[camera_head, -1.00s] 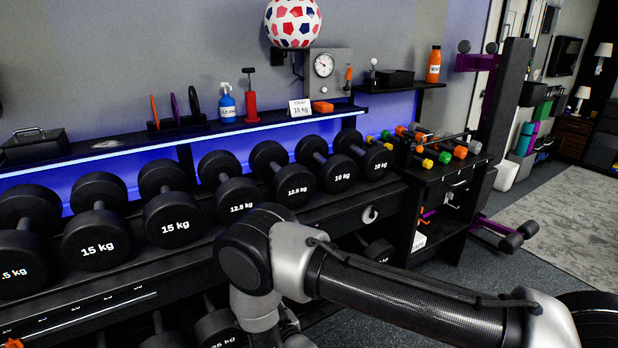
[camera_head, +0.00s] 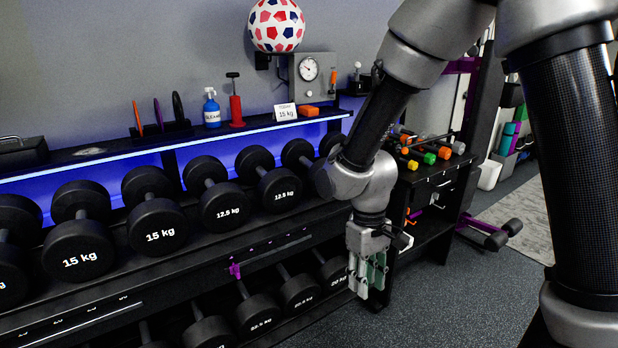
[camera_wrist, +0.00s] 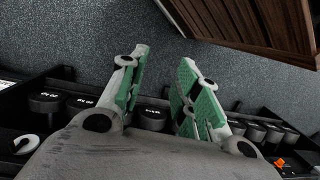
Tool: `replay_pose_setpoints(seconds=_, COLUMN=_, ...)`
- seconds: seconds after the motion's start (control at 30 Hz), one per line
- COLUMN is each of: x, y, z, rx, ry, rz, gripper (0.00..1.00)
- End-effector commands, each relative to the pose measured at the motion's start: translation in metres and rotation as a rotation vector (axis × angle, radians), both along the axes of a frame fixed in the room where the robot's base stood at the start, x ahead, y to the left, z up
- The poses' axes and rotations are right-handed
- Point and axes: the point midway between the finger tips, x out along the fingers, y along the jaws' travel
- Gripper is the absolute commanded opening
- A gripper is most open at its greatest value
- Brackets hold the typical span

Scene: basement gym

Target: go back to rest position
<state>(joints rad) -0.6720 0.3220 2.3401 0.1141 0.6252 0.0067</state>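My gripper (camera_head: 367,282) hangs with its fingers pointing down in the head view, in front of the right part of the dumbbell rack (camera_head: 230,258). Its grey fingers have green pads. In the wrist view my gripper (camera_wrist: 158,85) shows two fingers spread apart with a clear gap. Nothing is held between them; dark floor and part of the rack show behind. My arm covers part of the rack's right end and the shelf behind it.
Dumbbells (camera_head: 159,222) fill the rack's upper row, with more below. A small cabinet (camera_head: 433,190) with colourful small weights stands right of the rack. A purple-framed stand (camera_head: 488,232) is beyond it. Grey floor (camera_head: 470,300) is open in front. A brown slatted wooden object (camera_wrist: 262,25) shows in the wrist view.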

Motion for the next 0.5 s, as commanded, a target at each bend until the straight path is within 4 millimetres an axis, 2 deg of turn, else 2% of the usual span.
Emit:
replay_pose_setpoints(seconds=0.03, x=-0.003, y=-0.022, z=0.027, rx=0.001, ry=-0.004, rz=-0.028, gripper=0.32)
replay_pose_setpoints(seconds=0.2, x=-0.029, y=-0.095, z=0.099, rx=-0.006, ry=-0.024, rz=-0.121, gripper=0.32)
replay_pose_setpoints(seconds=0.4, x=-0.063, y=-0.166, z=0.161, rx=0.025, ry=-0.154, rz=-0.269, gripper=0.32)
replay_pose_setpoints(seconds=0.5, x=-0.075, y=-0.192, z=0.185, rx=0.057, ry=-0.273, rz=-0.353, gripper=0.32)
